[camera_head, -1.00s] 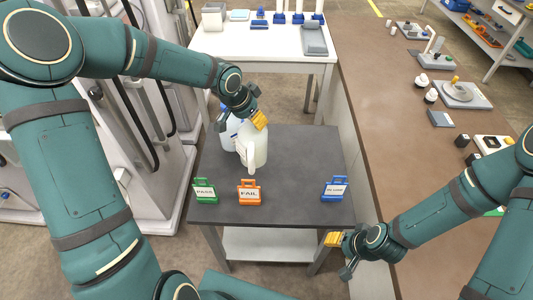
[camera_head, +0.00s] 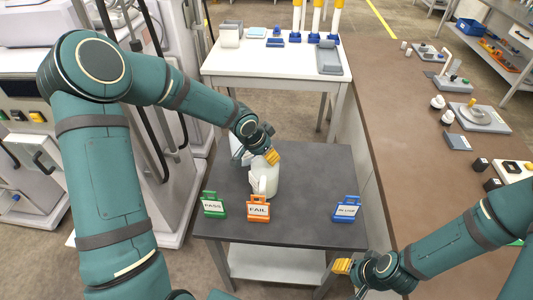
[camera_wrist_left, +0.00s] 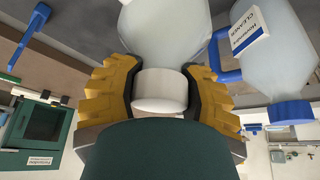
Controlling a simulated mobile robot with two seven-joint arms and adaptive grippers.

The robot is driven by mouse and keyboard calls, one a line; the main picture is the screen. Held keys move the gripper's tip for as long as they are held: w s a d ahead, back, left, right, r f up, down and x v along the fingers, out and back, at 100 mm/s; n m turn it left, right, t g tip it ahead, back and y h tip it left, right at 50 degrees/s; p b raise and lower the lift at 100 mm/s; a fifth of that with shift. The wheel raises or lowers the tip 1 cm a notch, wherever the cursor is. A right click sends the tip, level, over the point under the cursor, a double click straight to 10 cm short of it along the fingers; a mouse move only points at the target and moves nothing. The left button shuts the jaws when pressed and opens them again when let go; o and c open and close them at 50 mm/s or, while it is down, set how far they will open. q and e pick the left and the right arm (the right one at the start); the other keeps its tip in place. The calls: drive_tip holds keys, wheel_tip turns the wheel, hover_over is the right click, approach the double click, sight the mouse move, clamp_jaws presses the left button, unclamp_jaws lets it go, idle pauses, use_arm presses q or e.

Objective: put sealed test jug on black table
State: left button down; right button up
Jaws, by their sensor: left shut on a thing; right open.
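The test jug (camera_head: 266,177) is a pale, whitish jug on the black table (camera_head: 308,178), behind the orange FAIL sign. My left gripper (camera_head: 270,151) is at its top. In the left wrist view the yellow fingers (camera_wrist_left: 160,90) are shut on either side of the jug's white cap (camera_wrist_left: 160,92), with the translucent body (camera_wrist_left: 165,30) beyond. A second jug (camera_head: 236,146), with a label and blue cap in the left wrist view (camera_wrist_left: 272,50), stands close beside it, partly hidden by my arm. My right gripper (camera_head: 349,277) is open and empty near the table's front right corner.
A green PASS sign (camera_head: 213,205), an orange FAIL sign (camera_head: 258,207) and a blue sign (camera_head: 346,209) stand along the table's front edge. A white table (camera_head: 270,68) stands behind, and a brown counter (camera_head: 400,120) at right.

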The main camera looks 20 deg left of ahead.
use_arm(q)
drive_tip(key=shift+f, duration=0.1)
drive_tip(key=shift+c, duration=2.1)
unclamp_jaws()
drive_tip(key=shift+a+r, duration=0.1)
drive_tip(key=shift+r, duration=0.35)
drive_tip(key=p+v, duration=0.3)
drive_tip(key=v, duration=0.8)
drive_tip(key=shift+s, duration=0.2)
drive_tip(key=shift+r, duration=0.1)
